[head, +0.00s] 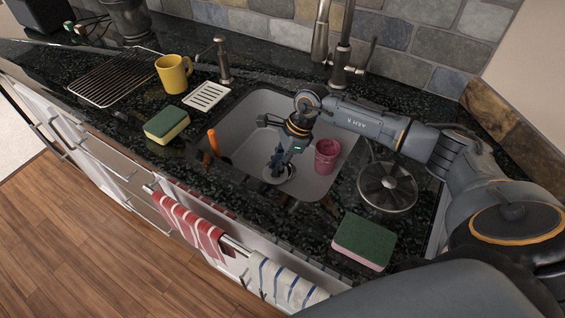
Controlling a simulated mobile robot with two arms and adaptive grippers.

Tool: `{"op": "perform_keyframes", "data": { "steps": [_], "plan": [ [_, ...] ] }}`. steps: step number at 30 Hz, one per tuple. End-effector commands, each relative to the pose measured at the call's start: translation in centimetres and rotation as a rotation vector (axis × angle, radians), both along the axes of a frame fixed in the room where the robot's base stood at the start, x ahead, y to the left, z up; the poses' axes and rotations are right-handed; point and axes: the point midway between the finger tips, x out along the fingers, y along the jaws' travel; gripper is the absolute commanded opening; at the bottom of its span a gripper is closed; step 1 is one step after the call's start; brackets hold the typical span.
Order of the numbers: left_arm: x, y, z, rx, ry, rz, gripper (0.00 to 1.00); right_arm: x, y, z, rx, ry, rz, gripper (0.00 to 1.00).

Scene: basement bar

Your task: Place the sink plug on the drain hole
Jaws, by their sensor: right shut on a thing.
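My right arm reaches in from the right, and my right gripper (278,165) points down into the grey sink basin (252,118). The gripper is shut on the sink plug, a small dark piece at the fingertips that is mostly hidden by them. The fingertips are right over the round metal drain (289,178) in the basin floor, and its rim shows around them. I cannot tell whether the plug touches the drain or hangs just above it. My left gripper is not in view.
A pink cup (327,156) stands in the basin right of the gripper. The faucet (340,66) rises behind.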

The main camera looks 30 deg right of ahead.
Motion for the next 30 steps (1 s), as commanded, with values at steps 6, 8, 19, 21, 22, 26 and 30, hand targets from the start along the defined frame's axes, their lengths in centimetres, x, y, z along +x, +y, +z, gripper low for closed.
{"op": "perform_keyframes", "data": {
  "steps": [6,8,19,21,22,26,30],
  "plan": [
    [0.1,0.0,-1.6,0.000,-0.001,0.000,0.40,1.4,-2.4,-1.0,0.001,0.002,0.000,0.00],
    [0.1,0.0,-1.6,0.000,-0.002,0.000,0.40,1.4,-2.4,-1.3,0.000,0.001,0.000,0.00],
    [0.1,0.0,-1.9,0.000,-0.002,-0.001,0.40,1.4,-2.4,-1.6,0.000,-0.001,-0.001,0.00],
    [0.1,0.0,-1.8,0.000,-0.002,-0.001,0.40,1.4,-2.4,-1.5,0.000,-0.001,-0.001,0.28],
    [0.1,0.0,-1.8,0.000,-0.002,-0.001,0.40,1.4,-2.4,-1.5,0.000,-0.001,-0.001,0.34],
    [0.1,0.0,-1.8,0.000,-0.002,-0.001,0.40,1.4,-2.4,-1.5,0.000,0.000,-0.001,0.41],
    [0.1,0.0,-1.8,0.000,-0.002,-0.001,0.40,1.4,-2.4,-1.5,0.000,0.000,-0.001,0.41]
  ]
}}
